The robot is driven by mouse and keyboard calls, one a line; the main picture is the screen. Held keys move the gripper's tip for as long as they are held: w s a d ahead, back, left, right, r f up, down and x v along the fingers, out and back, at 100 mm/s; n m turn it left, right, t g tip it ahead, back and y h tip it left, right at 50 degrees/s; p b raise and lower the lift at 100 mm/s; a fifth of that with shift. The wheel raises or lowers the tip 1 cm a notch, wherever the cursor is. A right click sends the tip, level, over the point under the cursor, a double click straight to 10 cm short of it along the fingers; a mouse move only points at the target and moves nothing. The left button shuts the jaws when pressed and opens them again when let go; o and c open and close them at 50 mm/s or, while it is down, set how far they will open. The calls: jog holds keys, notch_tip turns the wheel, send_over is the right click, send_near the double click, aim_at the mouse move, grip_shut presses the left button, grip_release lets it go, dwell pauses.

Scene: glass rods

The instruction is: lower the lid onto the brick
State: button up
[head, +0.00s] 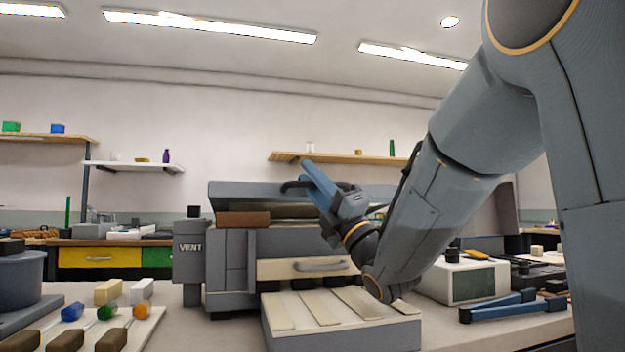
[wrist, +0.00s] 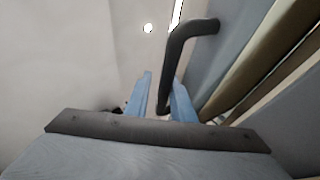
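The grey lid (head: 245,194) of the kiln-like box is raised at a tilt, with a dark opening under it. The reddish-brown brick (head: 243,219) lies on the box's front left rim, just under the lid's edge; I cannot tell if they touch. The lid's dark bar handle (head: 293,185) sticks out in front and also shows in the wrist view (wrist: 178,55). My gripper (head: 308,172) is at this handle. In the wrist view its blue fingers (wrist: 160,98) stand apart around the bar's end, with a gap beside the left finger. The brick is not visible there.
The box (head: 230,260) has a "VENT" unit at its left. A slatted block (head: 340,318) stands in front, under my arm. A white device (head: 465,278) and blue-handled tongs (head: 510,305) are at the right.

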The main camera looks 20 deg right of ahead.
jog(key=shift+w+f, duration=0.1)
jog(key=shift+s+d+f, duration=0.1)
jog(key=shift+s+f, duration=0.1)
jog(key=s+d+p, duration=0.1)
jog(key=s+d, duration=0.5)
jog(key=s, duration=0.4)
jog(key=shift+s+d+f, duration=0.2)
jog(key=shift+s, duration=0.15)
